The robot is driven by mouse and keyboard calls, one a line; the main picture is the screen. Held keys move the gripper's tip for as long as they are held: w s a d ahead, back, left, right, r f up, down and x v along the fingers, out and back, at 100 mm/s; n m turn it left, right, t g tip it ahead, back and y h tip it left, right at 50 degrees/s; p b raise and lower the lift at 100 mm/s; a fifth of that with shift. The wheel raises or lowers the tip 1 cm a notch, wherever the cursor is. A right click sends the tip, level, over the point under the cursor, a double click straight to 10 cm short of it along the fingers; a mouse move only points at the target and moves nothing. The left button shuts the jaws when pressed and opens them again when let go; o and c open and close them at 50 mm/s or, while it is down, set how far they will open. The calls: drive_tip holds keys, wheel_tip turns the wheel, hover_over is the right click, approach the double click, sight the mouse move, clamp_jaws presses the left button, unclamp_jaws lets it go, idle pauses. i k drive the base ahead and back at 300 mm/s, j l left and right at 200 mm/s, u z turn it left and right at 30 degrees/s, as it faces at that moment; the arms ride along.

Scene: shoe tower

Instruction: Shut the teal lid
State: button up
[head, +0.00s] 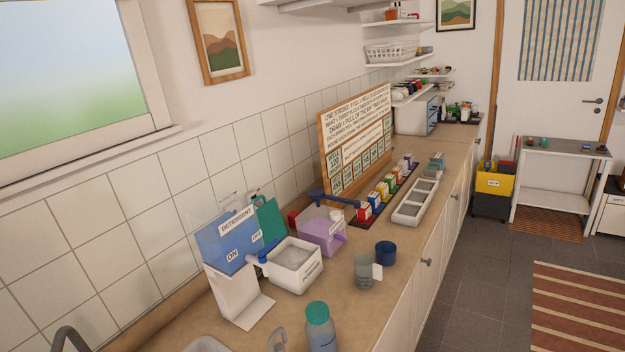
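A teal panel (270,220), which looks like a raised lid, stands upright, leaning slightly, at the back of a white open-topped box (293,268) on the counter. The box has a label on its front and pale contents inside. Whether the panel is hinged to the box is hard to see, as the detergent dispenser partly covers its left side. A bottle (321,338) nearer the front has a teal cap (318,312) that sits on it. My gripper is not in view.
A blue and white detergent dispenser (228,245) stands left of the box, and a lilac-filled clear container (320,232) stands to its right. A grey cup (364,271) and a dark blue cup (385,253) stand near the counter's front edge.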

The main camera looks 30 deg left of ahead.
sight(268, 217)
drive_tip(key=i+u, duration=0.1)
drive_tip(key=i, duration=0.7)
drive_tip(key=i+l+u, duration=0.1)
drive_tip(key=i, duration=0.65)
drive_tip(key=i+l+u, duration=0.15)
drive_tip(key=i+u, duration=0.25)
drive_tip(key=i+l+u, duration=1.25)
drive_tip(key=k+l, duration=0.05)
drive_tip(key=k, duration=0.05)
